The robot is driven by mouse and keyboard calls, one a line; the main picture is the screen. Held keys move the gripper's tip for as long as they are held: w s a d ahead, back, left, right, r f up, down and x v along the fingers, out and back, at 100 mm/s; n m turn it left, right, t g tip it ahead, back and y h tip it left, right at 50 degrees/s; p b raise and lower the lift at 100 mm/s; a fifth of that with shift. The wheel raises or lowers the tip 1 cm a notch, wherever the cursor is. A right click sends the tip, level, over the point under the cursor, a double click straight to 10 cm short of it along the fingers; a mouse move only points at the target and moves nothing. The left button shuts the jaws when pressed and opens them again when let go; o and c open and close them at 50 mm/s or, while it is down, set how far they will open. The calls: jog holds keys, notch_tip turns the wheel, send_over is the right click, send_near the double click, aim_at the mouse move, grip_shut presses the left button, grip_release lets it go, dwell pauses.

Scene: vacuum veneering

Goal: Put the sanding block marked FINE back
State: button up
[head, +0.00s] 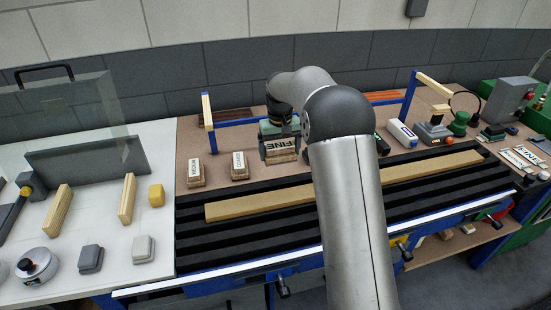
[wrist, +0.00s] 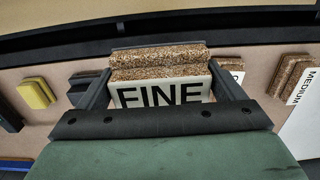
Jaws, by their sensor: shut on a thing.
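The sanding block marked FINE (head: 281,149) is between the fingers of my gripper (head: 279,140) in the head view, at the back of the brown bench. In the wrist view my gripper (wrist: 160,82) is shut on the FINE block (wrist: 160,92), one finger on each side. Its white label and brown gritty layers show. The block looks level; I cannot tell whether it touches the bench. Left of it in the head view stand a second labelled block (head: 239,165) and the block marked MEDIUM (head: 195,172). The MEDIUM block also shows in the wrist view (wrist: 294,80).
A long wooden strip (head: 345,186) lies on the black slatted bed in front. A blue frame (head: 238,121) stands behind my gripper. A white and blue bottle (head: 402,133) and other tools stand to the right. A white table (head: 110,225) with a clear screen is at left.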

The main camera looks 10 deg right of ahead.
jog(key=p, duration=0.3)
send_over(278, 167)
notch_tip(278, 167, down, 7)
jog(key=shift+s+r, duration=0.1)
jog(key=shift+s, duration=0.05)
jog(key=shift+f, duration=1.85)
jog(key=o, duration=0.7)
jog(key=shift+o, duration=0.3)
